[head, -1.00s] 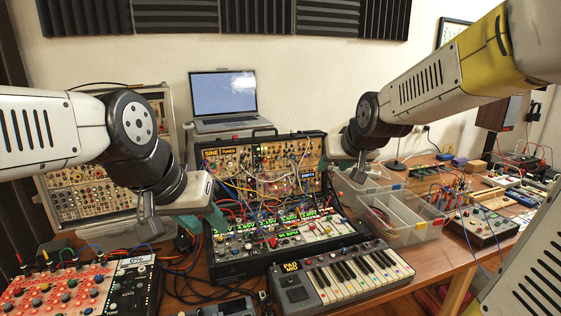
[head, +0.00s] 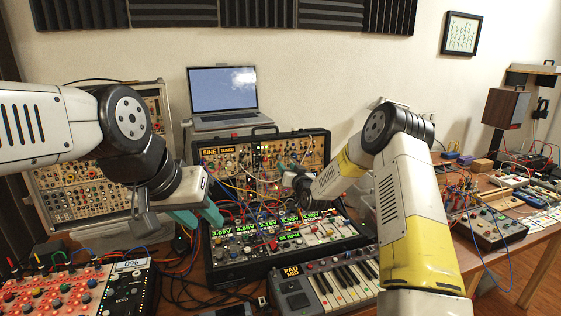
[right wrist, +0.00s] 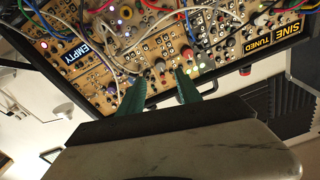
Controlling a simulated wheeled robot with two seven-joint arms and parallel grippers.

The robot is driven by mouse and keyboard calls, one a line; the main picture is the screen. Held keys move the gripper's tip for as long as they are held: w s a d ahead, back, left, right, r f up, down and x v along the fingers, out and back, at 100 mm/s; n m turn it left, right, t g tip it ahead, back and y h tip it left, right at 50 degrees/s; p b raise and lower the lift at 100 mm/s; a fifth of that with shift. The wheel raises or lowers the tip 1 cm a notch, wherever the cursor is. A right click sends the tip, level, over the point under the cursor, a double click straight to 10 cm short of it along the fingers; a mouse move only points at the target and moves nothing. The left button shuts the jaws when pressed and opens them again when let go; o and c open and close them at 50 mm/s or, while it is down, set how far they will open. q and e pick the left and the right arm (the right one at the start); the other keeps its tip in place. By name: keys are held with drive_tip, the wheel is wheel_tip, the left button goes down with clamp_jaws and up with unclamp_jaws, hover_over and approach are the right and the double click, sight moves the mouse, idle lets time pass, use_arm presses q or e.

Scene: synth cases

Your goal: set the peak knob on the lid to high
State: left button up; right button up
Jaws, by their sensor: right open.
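The lid (head: 315,150) of the black synth case stands upright behind the case's lower panel, full of knobs, jacks and cables. It bears the labels "SINE TUNED" and "EMPTY". In the right wrist view the lid (right wrist: 225,72) appears upside down. My right gripper (right wrist: 160,90) is open, its two green fingers apart just in front of the panel. Small reddish and dark knobs (right wrist: 187,53) sit by the fingertips; I cannot read which is the peak knob. My left gripper (head: 200,215) is open and empty, left of the case, its green fingers apart.
Patch cables (head: 235,190) hang across the lid and lower panel. A keyboard (head: 325,285) lies in front. A laptop (head: 222,92) stands behind, a red synth (head: 65,295) at the left front. More gear (head: 485,228) fills the right table.

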sight(280, 158)
drive_tip(key=x, duration=0.7)
drive_tip(key=shift+w, duration=0.3)
drive_tip(key=shift+c, duration=0.2)
clamp_jaws()
